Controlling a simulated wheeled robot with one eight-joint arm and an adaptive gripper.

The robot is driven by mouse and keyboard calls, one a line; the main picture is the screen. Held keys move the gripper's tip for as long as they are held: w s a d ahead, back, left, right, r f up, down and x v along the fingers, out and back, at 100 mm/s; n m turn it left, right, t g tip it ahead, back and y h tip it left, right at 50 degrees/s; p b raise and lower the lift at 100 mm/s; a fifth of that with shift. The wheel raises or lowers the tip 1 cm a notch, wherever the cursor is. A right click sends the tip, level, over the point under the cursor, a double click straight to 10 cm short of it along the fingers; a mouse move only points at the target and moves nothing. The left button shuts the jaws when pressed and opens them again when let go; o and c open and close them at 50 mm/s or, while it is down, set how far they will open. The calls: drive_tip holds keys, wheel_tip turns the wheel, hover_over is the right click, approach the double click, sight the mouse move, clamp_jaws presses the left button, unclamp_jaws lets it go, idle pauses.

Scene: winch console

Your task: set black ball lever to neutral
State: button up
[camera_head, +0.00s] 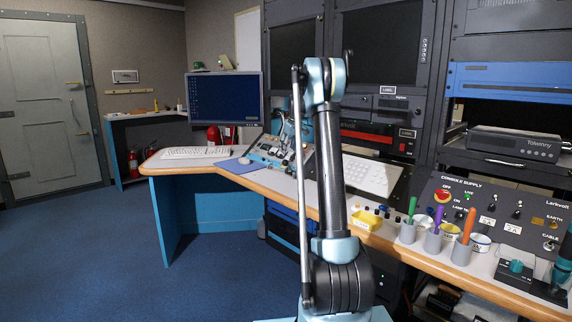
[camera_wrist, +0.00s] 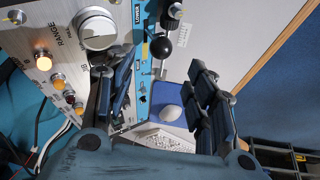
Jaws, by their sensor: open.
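In the wrist view, a black ball lever (camera_wrist: 161,47) stands at the edge of a light blue strip marked LOWER. A pale stem shows beside the ball. Another black knob (camera_wrist: 175,10) is partly visible above it. My gripper (camera_wrist: 160,76) is open, with one finger on each side of the picture. The ball appears just beyond the gap between the fingertips, and nothing is held. Whether a finger touches the lever cannot be told. In the head view, my gripper (camera_head: 290,128) is over the sloped control panel (camera_head: 268,152); the lever is too small to make out there.
A large silver RANGE knob (camera_wrist: 95,28) and lit amber buttons (camera_wrist: 43,60) are left of the fingers. A mouse (camera_wrist: 172,113) lies on a blue pad. In the head view, a monitor (camera_head: 224,98) and keyboard (camera_head: 195,152) stand left; pen cups (camera_head: 434,240) stand right.

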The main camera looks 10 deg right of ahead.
sight(286, 164)
drive_tip(key=x, duration=0.9)
